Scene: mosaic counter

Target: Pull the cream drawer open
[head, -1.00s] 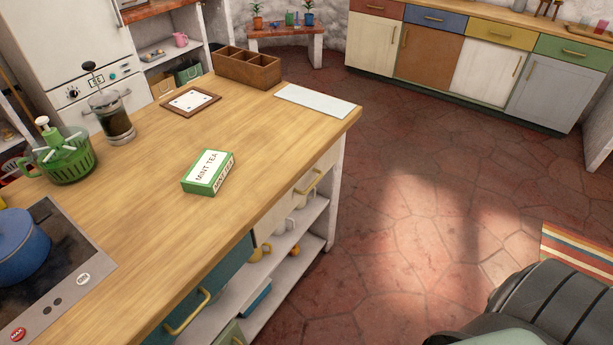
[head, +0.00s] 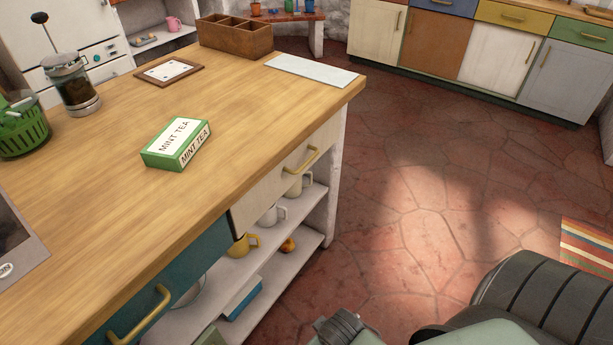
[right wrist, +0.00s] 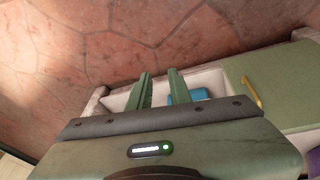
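The cream drawer (head: 262,194) is in the side of the wooden-topped island, under the counter edge, in the head view. The drawer looks shut. My right gripper (right wrist: 159,72) shows in the right wrist view with its two green fingers apart and nothing between them. The fingers point toward the low shelf area and are not on the drawer handle. In the head view only parts of my right arm show at the bottom right. My left gripper is not in view.
A teal drawer (head: 185,285) with a brass handle sits left of the cream one. Open shelves (head: 285,215) below hold mugs. A mint tea box (head: 176,144) lies on the counter. Red stone floor (head: 400,190) is clear to the right. A striped rug (head: 590,246) lies at far right.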

